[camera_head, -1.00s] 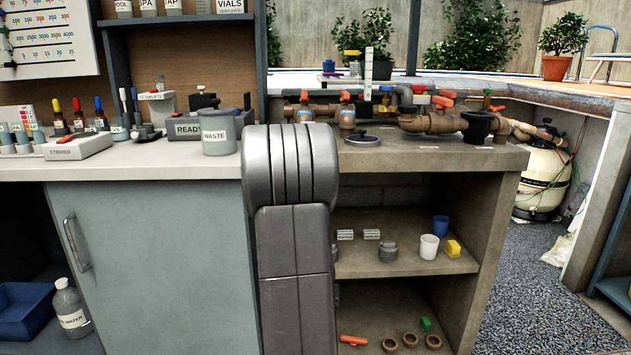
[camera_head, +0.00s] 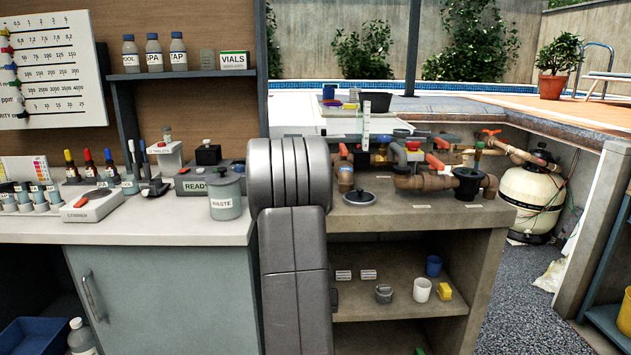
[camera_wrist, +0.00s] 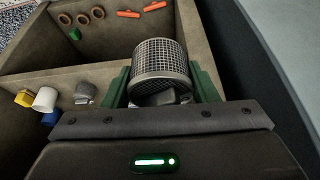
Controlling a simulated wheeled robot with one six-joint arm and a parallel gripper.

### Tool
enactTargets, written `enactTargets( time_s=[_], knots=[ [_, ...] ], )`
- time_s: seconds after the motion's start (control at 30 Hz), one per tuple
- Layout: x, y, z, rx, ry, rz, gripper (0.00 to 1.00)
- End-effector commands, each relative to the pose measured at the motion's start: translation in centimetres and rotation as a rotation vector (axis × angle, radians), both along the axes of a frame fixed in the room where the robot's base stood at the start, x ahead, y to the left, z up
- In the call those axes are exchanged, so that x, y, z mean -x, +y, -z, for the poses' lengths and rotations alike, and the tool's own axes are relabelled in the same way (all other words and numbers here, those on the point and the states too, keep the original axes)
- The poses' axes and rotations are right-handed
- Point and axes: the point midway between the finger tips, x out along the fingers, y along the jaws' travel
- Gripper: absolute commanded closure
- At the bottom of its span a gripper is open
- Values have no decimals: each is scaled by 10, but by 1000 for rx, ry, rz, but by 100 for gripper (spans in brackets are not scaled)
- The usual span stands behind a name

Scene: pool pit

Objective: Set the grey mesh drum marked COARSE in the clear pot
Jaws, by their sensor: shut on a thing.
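In the wrist view a grey mesh drum (camera_wrist: 160,62) stands between the green jaws of my gripper (camera_wrist: 160,88), which is shut on it. No marking on the drum can be read. The drum and gripper are hidden in the head view, where my grey arm fills the middle. A dark open-topped vessel (camera_head: 467,183) sits among the brown pipes on the counter; I cannot tell whether it is the clear pot. A black round lid with a knob (camera_head: 359,197) lies on the counter to its left.
The shelf below holds a white cup (camera_head: 422,290), a blue cup (camera_head: 433,265), a yellow block (camera_head: 444,291) and a grey fitting (camera_head: 383,293). Valves and pipes crowd the back of the counter. A WASTE jar (camera_head: 225,197) stands left of my arm.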

Motion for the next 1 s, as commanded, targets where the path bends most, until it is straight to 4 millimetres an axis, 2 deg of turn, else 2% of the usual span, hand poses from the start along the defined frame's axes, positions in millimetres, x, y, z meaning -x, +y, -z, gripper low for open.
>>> enactTargets(
  time_s=[0.03,0.6,0.8,1.0],
  knots=[
    [-1,0,-20,0,0,0,70],
    [-8,0,-121,0,1,0,70],
    [-10,0,-149,-1,1,0,70],
    [-12,0,-163,-1,0,0,70]
  ],
)
